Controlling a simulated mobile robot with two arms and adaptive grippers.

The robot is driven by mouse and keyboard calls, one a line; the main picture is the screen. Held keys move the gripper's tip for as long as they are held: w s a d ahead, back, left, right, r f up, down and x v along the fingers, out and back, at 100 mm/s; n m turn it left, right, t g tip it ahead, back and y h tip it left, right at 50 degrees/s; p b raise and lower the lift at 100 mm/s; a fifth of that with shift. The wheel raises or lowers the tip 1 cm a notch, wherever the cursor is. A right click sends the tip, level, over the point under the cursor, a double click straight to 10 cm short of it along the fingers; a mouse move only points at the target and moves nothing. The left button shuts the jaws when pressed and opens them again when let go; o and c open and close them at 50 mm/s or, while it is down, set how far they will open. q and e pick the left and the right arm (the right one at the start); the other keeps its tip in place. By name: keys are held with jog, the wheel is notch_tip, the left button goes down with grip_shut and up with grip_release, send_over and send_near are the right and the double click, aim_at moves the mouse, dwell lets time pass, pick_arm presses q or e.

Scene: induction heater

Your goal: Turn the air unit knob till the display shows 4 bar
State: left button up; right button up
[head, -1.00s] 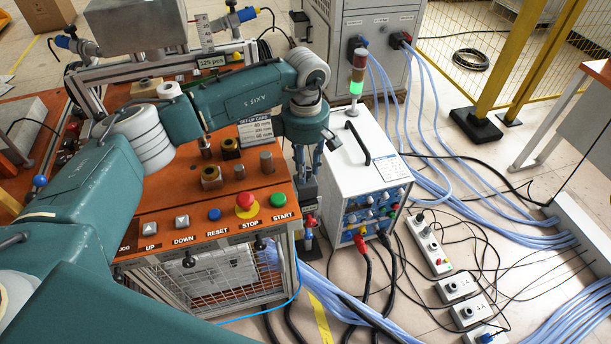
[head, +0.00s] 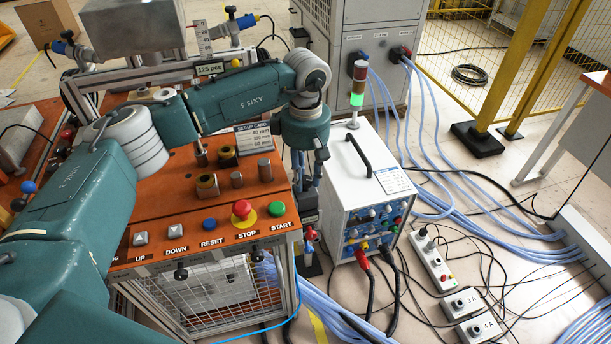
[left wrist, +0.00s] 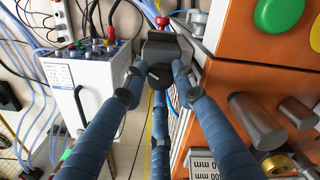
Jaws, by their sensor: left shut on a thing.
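The air unit (left wrist: 166,45) is a grey and black block beside the orange control station; in the head view its lower part (head: 310,217) shows below my left gripper. Its black knob (left wrist: 159,76) carries a white mark and faces my left wrist camera. My left gripper (left wrist: 157,82) has its blue-wrapped fingers closed around this knob. In the head view the left gripper (head: 304,182) points down between the station and the white box, and it hides the knob there. I cannot make out a pressure display or reading. My right gripper is not in view.
The orange control station (head: 150,262) with labelled buttons stands to the left. The white heater box (head: 337,190), with a green-lit stack light (head: 357,98), stands close on the right. Cables and socket strips (head: 432,260) cover the floor at right.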

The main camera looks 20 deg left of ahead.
aim_at(306, 179)
pick_arm(q)
jog(key=shift+w+r, duration=0.15)
jog(key=shift+r, duration=0.05)
jog(key=o, duration=0.9)
notch_tip(306, 179, up, 12)
